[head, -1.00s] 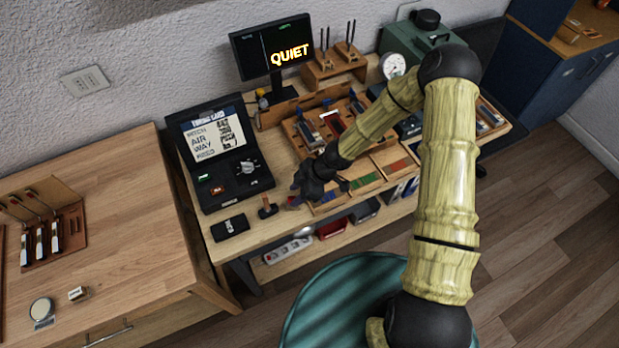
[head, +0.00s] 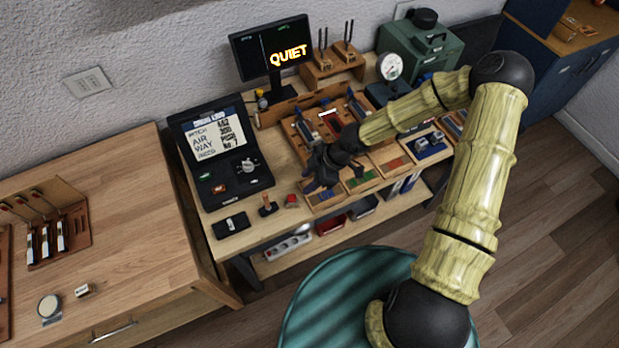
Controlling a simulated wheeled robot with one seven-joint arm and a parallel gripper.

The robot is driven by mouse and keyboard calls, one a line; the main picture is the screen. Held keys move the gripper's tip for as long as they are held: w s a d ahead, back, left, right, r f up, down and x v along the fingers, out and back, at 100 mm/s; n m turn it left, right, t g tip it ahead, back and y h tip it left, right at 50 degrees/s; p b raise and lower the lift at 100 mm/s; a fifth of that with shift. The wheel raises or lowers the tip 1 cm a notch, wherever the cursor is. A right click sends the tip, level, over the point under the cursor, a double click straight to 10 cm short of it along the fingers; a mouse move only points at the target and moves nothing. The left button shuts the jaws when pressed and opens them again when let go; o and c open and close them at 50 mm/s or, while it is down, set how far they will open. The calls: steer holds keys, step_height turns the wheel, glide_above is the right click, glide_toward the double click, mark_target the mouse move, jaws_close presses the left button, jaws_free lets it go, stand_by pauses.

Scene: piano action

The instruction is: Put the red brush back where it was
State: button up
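A small red object (head: 291,201), possibly the red brush, lies on the bench top just right of a small wooden-based piece (head: 268,206). It is too small to identify for sure. A wooden rack (head: 297,139) behind holds blue-topped pieces (head: 308,131) and a slot with a red surface (head: 333,122). My gripper (head: 314,182) is above the front-left of the bench, right of and behind the red object and apart from it. It is dark and small, its fingers point down-left, and whether they are open is unclear. My forearm hides part of the rack and bench.
A row of colored trays (head: 362,179) runs along the bench front. A black case with a screen (head: 220,150) stands left, a monitor (head: 272,50) behind, and a dial gauge (head: 390,67) at the back right. A black box (head: 231,225) lies at the front left.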

stand_by(0.4)
steer(key=s+d+r+m+t+h, duration=0.1)
steer(key=s+d+r+m+h, duration=0.2)
steer(key=d+r+m, duration=0.7)
steer(key=s+d+r+m+t+h, duration=0.2)
steer(key=s+d+r+m, duration=0.3)
steer(key=d+r+m, duration=0.4)
step_height(320, 180, up, 4)
steer(key=shift+d+f+m+t+h, duration=0.2)
steer(key=shift+d+m+t+h, duration=0.15)
steer(key=shift+h, duration=0.25)
steer(key=shift+w, duration=0.1)
